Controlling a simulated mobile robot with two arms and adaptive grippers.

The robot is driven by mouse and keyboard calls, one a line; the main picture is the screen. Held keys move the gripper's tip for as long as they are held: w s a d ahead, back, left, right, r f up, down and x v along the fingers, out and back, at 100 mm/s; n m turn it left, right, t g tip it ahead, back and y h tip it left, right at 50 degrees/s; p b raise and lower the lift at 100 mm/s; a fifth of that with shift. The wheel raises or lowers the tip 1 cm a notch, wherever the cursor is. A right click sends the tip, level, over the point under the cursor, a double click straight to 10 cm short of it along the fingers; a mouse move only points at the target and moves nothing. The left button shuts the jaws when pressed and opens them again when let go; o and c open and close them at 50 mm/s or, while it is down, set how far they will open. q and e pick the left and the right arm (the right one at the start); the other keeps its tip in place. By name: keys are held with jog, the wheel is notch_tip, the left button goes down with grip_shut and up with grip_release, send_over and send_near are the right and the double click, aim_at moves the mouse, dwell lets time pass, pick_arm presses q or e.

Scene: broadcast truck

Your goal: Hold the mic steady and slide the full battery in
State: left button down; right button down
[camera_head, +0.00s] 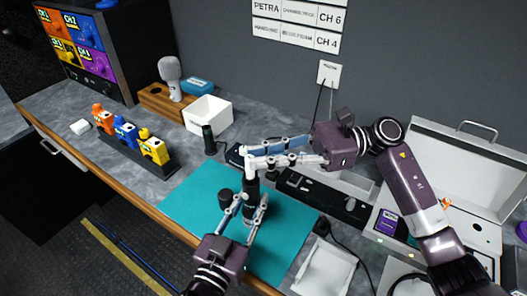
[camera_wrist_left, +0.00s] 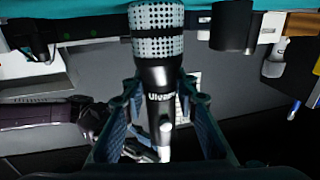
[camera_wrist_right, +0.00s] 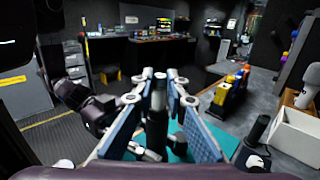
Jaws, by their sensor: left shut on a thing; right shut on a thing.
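The black microphone (camera_wrist_left: 158,75) stands grille down above the teal mat, with its body upright. My left gripper (camera_head: 244,206) is shut around its body from the front; its fingers also flank the body in the left wrist view (camera_wrist_left: 160,110). My right gripper (camera_head: 252,160) comes in from the right, above the left one, at the upper end of the microphone.
A small black cylinder (camera_head: 225,198) stands on the teal mat (camera_head: 190,205) beside the microphone. An open white box (camera_head: 208,115) and a row of coloured packs (camera_head: 127,135) are to the left. A white tray (camera_head: 325,268) and a unit with a purple block (camera_head: 387,221) are to the right.

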pick_arm(q)
jog(key=shift+f, duration=0.1)
pick_arm(e)
jog(key=c, duration=1.8)
grip_release()
jog(key=shift+c, duration=0.2)
jog(key=shift+f, duration=0.1)
jog(key=w+d, duration=0.1)
jog(key=d, duration=0.6)
jog(key=shift+d, duration=0.2)
jog(key=shift+w, duration=0.1)
pick_arm(q)
jog(key=c, duration=1.5)
grip_release()
jog(key=shift+o, duration=0.2)
